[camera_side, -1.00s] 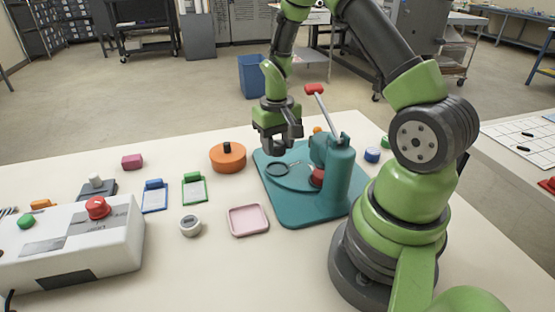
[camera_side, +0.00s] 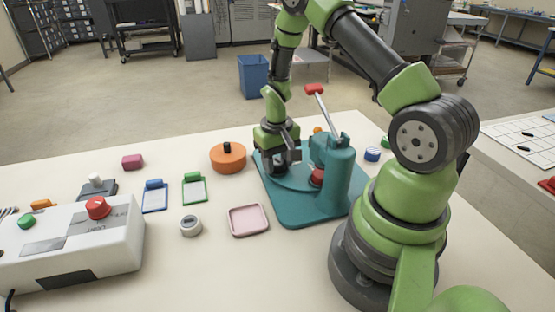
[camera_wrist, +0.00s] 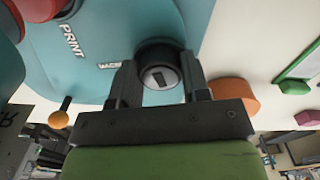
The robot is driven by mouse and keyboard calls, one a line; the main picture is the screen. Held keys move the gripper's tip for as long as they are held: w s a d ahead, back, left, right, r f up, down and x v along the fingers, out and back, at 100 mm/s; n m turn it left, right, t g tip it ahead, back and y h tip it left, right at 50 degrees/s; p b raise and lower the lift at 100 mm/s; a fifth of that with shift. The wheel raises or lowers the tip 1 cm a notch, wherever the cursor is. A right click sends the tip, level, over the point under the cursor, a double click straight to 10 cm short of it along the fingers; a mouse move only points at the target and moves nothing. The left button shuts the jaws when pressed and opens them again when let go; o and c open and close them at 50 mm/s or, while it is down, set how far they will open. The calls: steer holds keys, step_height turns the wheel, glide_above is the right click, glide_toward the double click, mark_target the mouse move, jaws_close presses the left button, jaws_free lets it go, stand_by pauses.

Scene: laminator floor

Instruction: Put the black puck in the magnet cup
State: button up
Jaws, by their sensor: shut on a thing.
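My gripper (camera_side: 281,162) is low over the teal press's turntable, where a dark ring-shaped cup showed before. The gripper and what it holds now hide that spot in the side view. In the wrist view my gripper (camera_wrist: 158,88) is shut on the black puck (camera_wrist: 160,57), a dark round piece with a pale grey face and a dark mark. A partly covered label that seems to read MAGNET is beside it on the teal plate (camera_wrist: 125,20). I cannot tell whether the puck sits inside the cup or just above it.
The teal press (camera_side: 338,175) with its red-tipped lever (camera_side: 314,90) stands close right of my gripper. An orange round tub (camera_side: 228,158) is to the left. A pink tray (camera_side: 248,220), a grey ring (camera_side: 190,225) and a white control box (camera_side: 75,245) are on the table.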

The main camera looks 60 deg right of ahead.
mark_target(277, 162)
steer(key=shift+f, duration=0.5)
steer(key=o, duration=0.8)
steer(key=shift+o, duration=0.5)
step_height(277, 162, up, 13)
steer(key=s+a+r+n+t, duration=0.1)
steer(key=s+a+r+t, duration=0.15)
steer(key=a+r, duration=0.4)
steer(key=s+a+r+t, duration=0.2)
steer(key=s+a+r, duration=0.2)
steer(key=a+r, duration=0.3)
steer(key=s+a+r+n+t+y, duration=0.1)
steer(key=s+a+r+t+y, duration=0.1)
steer(key=s, duration=0.4)
steer(key=shift+s+a+r+t, duration=0.3)
steer(key=shift+a+r+t, duration=0.05)
steer(key=shift+a+r, duration=0.35)
